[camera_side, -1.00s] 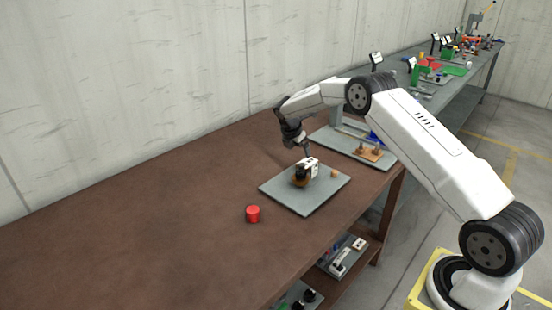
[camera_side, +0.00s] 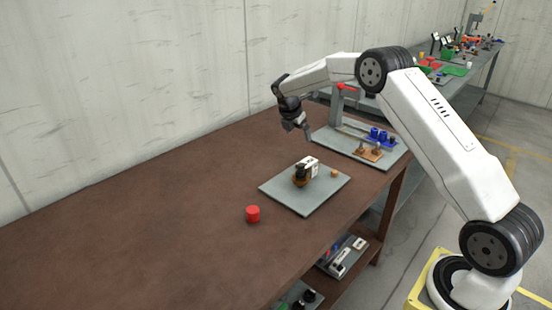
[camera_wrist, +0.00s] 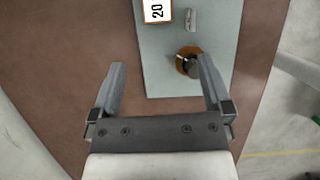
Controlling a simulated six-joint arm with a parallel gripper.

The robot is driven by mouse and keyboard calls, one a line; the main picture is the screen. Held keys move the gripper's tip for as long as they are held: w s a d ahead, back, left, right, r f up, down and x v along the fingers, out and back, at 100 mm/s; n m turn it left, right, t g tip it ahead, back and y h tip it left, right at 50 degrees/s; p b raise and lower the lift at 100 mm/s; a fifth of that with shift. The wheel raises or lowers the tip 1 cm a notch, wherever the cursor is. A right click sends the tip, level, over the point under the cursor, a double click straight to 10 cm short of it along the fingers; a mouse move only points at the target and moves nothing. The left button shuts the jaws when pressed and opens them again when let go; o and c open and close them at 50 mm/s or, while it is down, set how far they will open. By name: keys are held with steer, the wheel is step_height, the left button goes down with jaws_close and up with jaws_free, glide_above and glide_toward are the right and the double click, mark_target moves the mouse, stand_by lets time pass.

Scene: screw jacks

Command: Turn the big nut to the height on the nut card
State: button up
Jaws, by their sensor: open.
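The big nut (camera_side: 300,181) is an orange-brown ring low on a dark screw jack, on a grey plate (camera_side: 322,198). In the wrist view the nut (camera_wrist: 179,67) shows partly behind my right finger, with a dark top over it. The white nut card (camera_side: 311,164) stands beside the jack; in the wrist view the card (camera_wrist: 157,10) reads 20 and is cut by the top edge. My gripper (camera_side: 306,133) is open and empty, raised clear above the jack. In the wrist view its fingers (camera_wrist: 161,62) are spread wide, with the nut near the right fingertip.
A small tan block (camera_side: 334,173) sits on the plate's right side. A red cylinder (camera_side: 253,214) stands on the brown bench to the left. Behind is another grey plate with blue pieces (camera_side: 378,135) and a tan piece (camera_side: 368,154). The bench's left side is clear.

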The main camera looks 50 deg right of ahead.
steer(key=n, duration=0.1)
glide_above(299, 172)
steer(key=a, duration=0.2)
steer(key=f, duration=0.5)
steer(key=shift+s+a+f, duration=0.1)
steer(key=shift+s+a, duration=0.1)
steer(key=shift+t, duration=0.3)
steer(key=shift+x, duration=3.9)
